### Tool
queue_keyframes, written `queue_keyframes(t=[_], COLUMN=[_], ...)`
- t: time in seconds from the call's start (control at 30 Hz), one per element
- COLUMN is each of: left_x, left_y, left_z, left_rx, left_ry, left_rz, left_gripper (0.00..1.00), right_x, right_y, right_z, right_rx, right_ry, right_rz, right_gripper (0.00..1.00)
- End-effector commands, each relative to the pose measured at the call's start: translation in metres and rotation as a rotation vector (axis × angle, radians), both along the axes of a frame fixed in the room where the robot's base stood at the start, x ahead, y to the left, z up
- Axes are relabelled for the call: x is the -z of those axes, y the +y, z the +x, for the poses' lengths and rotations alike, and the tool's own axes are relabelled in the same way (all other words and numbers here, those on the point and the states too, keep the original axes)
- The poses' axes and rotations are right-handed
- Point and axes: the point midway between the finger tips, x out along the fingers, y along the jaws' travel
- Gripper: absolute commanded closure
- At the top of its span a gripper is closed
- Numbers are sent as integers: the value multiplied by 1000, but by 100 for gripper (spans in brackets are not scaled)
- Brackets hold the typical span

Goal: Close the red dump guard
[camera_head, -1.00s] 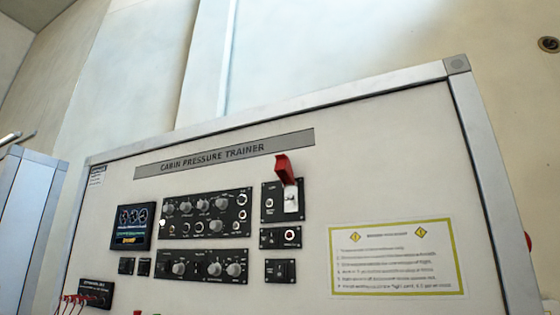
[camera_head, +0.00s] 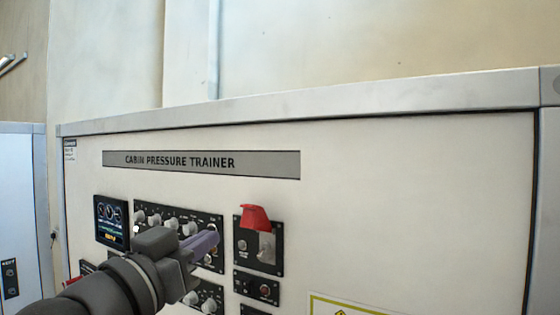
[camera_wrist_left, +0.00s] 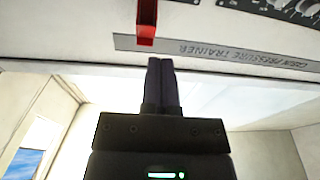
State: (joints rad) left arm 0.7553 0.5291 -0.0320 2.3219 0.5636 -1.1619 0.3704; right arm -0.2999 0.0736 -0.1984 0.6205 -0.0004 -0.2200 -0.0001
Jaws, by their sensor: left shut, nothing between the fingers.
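The red dump guard (camera_head: 256,217) stands raised, sticking out from its small black switch plate (camera_head: 245,246) on the trainer panel. A pale switch part shows just below it. My left gripper (camera_head: 213,239) is shut and empty, to the left of the guard in the head view, in front of the knob panel. In the left wrist view the shut fingers (camera_wrist_left: 160,63) point at the panel, and the red guard (camera_wrist_left: 147,20) shows just beyond their tips. I cannot tell whether they touch it. My right gripper is not in view.
The knob panels (camera_head: 178,222) and a small display (camera_head: 111,222) lie left of the guard, partly behind my left arm. A title strip (camera_head: 201,164) runs above. A yellow-edged notice (camera_head: 345,306) is at lower right. The panel right of the guard is bare.

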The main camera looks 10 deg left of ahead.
Motion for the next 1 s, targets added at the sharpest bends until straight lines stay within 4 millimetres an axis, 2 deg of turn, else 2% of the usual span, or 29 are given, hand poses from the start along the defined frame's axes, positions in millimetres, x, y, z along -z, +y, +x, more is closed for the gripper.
queue_keyframes(t=[0.03, 0.07, 0.1, 0.2, 0.27, 0.67, 0.8, 1.0], left_x=[-29, -39, -48, -57, -60, -87, -59, -44], left_y=[0, -1, -1, -4, -7, -35, -31, -29], left_z=[-10, -15, -20, -18, -9, 69, 60, 54], left_rx=[14, 23, 31, 39, 40, 38, 36, 36], left_ry=[-63, -90, -112, -128, -125, -124, -121, -125], left_rz=[-4, -7, -10, -15, -17, -14, -12, -13], left_gripper=[100, 100, 100, 100, 100, 100, 100, 100], right_x=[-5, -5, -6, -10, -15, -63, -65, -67], right_y=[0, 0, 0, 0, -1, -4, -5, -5], right_z=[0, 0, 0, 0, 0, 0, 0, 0], right_rx=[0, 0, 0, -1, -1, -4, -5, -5], right_ry=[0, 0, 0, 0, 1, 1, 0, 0], right_rz=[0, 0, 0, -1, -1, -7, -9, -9], right_gripper=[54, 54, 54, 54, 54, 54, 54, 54])
